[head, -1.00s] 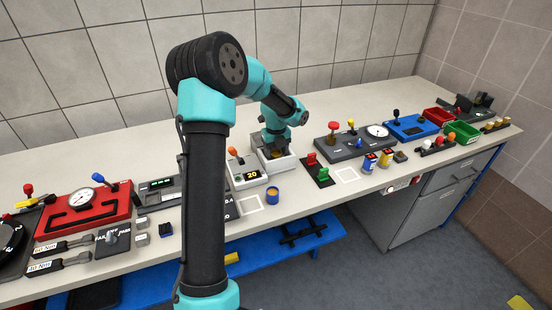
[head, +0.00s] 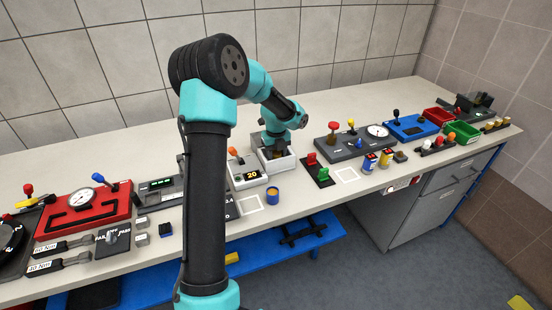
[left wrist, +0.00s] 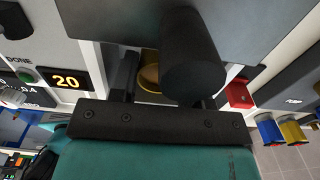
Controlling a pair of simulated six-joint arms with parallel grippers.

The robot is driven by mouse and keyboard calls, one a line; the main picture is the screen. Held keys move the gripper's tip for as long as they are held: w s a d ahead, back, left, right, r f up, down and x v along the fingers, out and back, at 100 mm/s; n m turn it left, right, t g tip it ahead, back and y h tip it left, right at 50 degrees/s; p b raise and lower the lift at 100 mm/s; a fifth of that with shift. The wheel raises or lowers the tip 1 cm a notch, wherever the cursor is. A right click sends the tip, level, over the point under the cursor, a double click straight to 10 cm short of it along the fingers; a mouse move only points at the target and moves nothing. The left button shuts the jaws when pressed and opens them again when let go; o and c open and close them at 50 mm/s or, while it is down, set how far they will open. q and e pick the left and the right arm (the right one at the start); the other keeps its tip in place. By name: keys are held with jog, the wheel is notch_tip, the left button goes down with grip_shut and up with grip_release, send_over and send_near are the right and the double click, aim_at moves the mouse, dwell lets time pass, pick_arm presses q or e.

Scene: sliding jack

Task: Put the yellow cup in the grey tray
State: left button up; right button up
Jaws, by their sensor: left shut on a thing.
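The grey tray (head: 281,165) is a small pale box on the bench, right of the display reading 20. My left gripper (head: 277,150) reaches down over it from above. In the left wrist view, part of the yellow cup (left wrist: 149,76) shows beside the left finger, and a dark cylinder hides the rest. The left gripper is shut on the yellow cup, low at the tray; I cannot tell whether the cup touches the tray floor. My right gripper is not in view.
Blue and yellow cans (head: 378,160) stand farther right.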

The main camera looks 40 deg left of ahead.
aim_at(277, 153)
pick_arm(q)
jog(key=shift+r, duration=2.5)
jog(key=shift+w+d, duration=0.1)
